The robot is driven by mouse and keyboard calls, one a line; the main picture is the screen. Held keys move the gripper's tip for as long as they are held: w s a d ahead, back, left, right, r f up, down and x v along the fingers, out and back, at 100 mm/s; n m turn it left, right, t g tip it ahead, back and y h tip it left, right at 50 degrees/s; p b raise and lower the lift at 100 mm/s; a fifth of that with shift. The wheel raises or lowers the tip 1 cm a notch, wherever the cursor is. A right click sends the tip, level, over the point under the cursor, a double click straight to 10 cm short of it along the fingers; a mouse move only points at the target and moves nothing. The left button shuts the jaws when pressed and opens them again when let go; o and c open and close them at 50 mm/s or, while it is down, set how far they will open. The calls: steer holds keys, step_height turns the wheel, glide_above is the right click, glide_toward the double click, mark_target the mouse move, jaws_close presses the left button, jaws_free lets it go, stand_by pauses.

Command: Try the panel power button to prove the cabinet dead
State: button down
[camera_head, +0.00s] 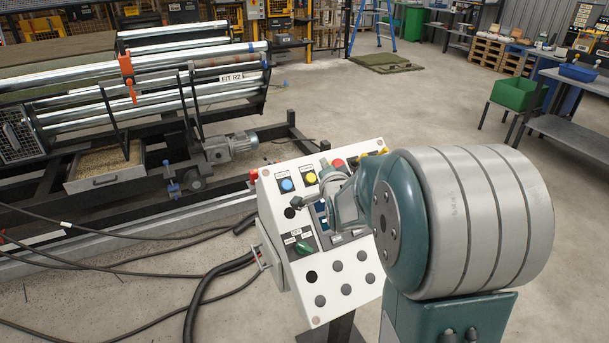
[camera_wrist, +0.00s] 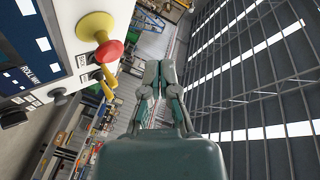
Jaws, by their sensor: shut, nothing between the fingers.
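The white control panel (camera_head: 322,272) stands tilted on a post. It carries a blue button (camera_head: 287,185), a yellow button (camera_head: 310,178), a red button (camera_head: 337,163), a green rotary switch (camera_head: 303,248) and several dark round plugs. In the wrist view my gripper (camera_wrist: 160,68) is shut, apart from a red mushroom button (camera_wrist: 110,51) with a yellow collar at left.
Black cables (camera_head: 205,290) run from the panel's left side across the floor. The roller machine (camera_head: 150,100) stands behind at left. A green bin (camera_head: 518,93) and a grey bench (camera_head: 575,140) stand at right. Open concrete floor lies between.

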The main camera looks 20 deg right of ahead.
mark_target(311, 173)
steer(key=shift+w+f, duration=1.45)
steer(key=shift+f, duration=0.25)
steer(key=shift+w+f, duration=1.4)
steer(key=shift+f, duration=0.3)
steer(key=shift+w+f, duration=0.2)
steer(key=shift+f, duration=0.05)
steer(key=shift+w+a+f, duration=0.1)
steer(key=shift+w+f, duration=0.2)
steer(key=shift+f, duration=0.05)
steer(key=shift+s+r, duration=0.6)
steer(key=shift+r, duration=0.05)
steer(key=shift+r, duration=0.1)
